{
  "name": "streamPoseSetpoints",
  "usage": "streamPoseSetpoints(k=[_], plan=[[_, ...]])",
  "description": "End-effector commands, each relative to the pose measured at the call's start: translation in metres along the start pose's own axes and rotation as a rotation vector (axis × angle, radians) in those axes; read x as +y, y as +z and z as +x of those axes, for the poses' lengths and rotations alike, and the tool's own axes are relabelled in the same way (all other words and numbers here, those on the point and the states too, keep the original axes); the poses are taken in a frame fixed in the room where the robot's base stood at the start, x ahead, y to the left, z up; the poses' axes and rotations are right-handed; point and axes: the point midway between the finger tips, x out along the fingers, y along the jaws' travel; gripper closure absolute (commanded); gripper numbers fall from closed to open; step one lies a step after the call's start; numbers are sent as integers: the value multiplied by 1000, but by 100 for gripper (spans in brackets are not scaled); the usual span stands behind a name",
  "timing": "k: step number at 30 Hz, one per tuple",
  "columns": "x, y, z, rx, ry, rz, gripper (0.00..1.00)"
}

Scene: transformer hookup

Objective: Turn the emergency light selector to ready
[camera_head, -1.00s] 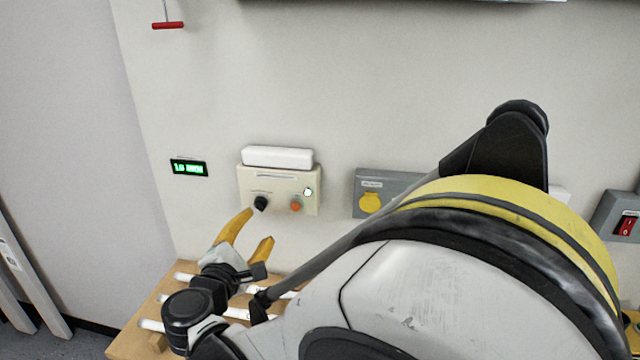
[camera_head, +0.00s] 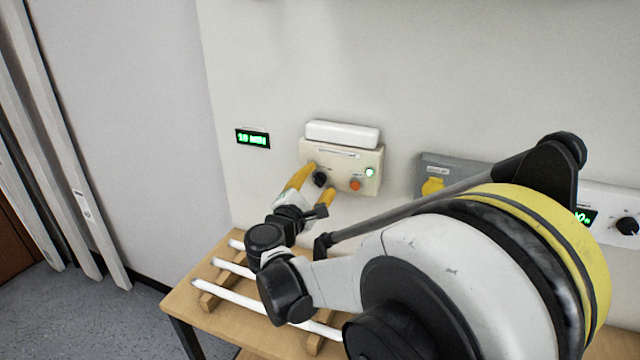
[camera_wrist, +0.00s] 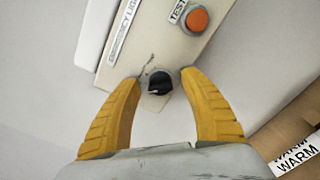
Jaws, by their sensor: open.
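The emergency light box (camera_head: 340,158) is a cream panel on the wall with a white lamp bar (camera_head: 342,134) on top. Its black selector knob (camera_head: 319,178) is at the lower left of the panel; in the wrist view the knob (camera_wrist: 160,83) sits between my fingertips. An orange TEST button (camera_head: 355,184) and a lit green lamp (camera_head: 369,173) are to its right. My gripper (camera_head: 320,178) has yellow fingers, open, one on each side of the knob. In the wrist view my gripper (camera_wrist: 158,80) shows gaps between both fingers and the knob. The knob's exact pointer direction is unclear.
A green-lit display (camera_head: 252,139) is on the wall at left. A grey box with a yellow cover (camera_head: 433,186) is to the right. Below is a wooden bench (camera_head: 187,300) with white tubes (camera_head: 240,299). A WARM label (camera_wrist: 297,155) shows in the wrist view.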

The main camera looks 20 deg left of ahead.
Motion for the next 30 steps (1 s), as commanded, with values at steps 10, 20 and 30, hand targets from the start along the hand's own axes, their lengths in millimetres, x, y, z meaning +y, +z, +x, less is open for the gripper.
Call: streamPoseSetpoints(k=[10, 20, 30], plan=[[0, 0, 0, 0, 0, 0, 84], [0, 0, 0, 0, 0, 3, 100], [0, 1, 0, -1, 0, 116, 100]])
